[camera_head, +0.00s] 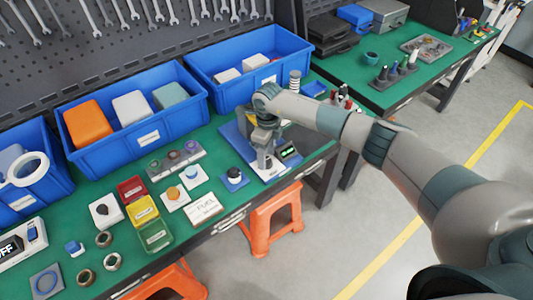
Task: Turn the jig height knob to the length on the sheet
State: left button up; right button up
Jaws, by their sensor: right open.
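The jig, a blue-based device (230,134) with a small lit display (290,152), stands near the front edge of the green bench. My right gripper (264,163) points down over the jig, its fingers open. The gripper and wrist cover much of the jig, and I cannot make out its height knob or whether the fingers touch anything. The display reading is too small to read. A white sheet or card (203,209) with dark printing lies at the bench front; its largest word looks like "FUEL", and no length is legible. My left gripper is out of view.
A small blue block with a black knob (235,174) sits just left of the jig. White plates with knobs, red, yellow and green trays (143,210), and metal rings lie further left. Blue bins (135,115) line the back. Orange stools (270,220) stand below the front edge.

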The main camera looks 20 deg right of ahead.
jog(key=shift+f, duration=0.45)
jog(key=c, duration=1.1)
jog(key=shift+o, duration=0.2)
